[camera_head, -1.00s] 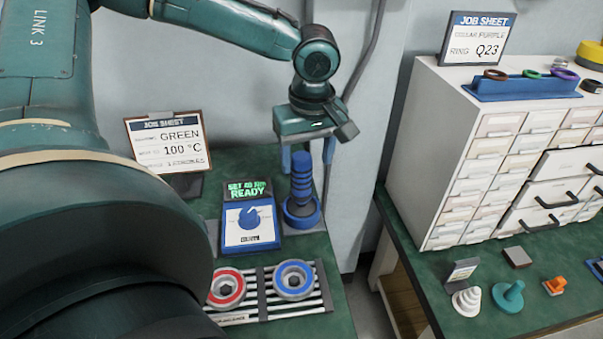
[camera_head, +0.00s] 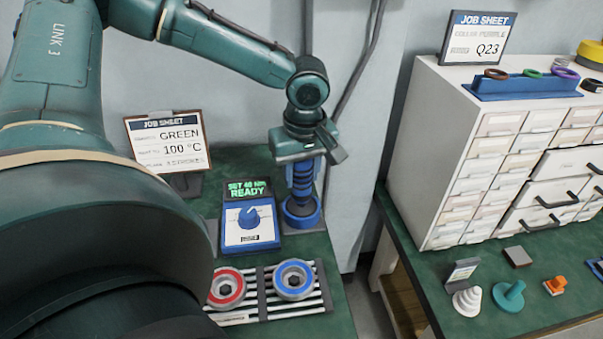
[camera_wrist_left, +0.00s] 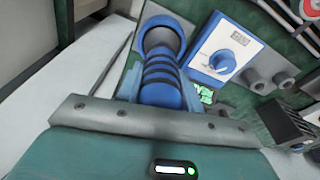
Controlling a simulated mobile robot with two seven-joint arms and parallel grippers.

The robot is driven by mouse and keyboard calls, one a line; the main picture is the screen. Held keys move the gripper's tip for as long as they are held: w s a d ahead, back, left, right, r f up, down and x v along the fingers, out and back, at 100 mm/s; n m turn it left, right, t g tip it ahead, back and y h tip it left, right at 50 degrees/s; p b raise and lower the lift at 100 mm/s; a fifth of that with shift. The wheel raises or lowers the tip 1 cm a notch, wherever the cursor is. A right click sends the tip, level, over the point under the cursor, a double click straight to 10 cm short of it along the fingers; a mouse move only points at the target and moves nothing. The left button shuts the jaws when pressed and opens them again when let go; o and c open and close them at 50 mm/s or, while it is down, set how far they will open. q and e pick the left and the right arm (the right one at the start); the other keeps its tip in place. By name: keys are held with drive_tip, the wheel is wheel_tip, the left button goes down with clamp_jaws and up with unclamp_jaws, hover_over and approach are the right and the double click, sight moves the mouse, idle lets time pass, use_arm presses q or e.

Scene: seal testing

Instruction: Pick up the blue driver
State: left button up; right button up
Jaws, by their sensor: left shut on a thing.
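The blue driver (camera_head: 303,186) stands upright with its lower end in a blue ring-shaped holder (camera_head: 301,214) at the back of the green bench. Dark bands run around its grip. My left gripper (camera_head: 303,172) points down from above and is shut on the upper part of the driver. In the left wrist view the driver (camera_wrist_left: 161,84) runs out from between the jaws toward its holder (camera_wrist_left: 163,36). The fingers are partly hidden there by the gripper body. My right gripper is not in view.
A blue control box (camera_head: 250,222) reading READY stands just left of the holder. A rack with red (camera_head: 227,288) and blue (camera_head: 294,279) ringed parts lies in front. A job sheet (camera_head: 167,140) stands behind left. A white drawer cabinet (camera_head: 465,150) stands right, across a gap.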

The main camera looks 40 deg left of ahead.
use_arm(q)
drive_tip(key=c, duration=0.5)
drive_tip(key=shift+o, duration=0.2)
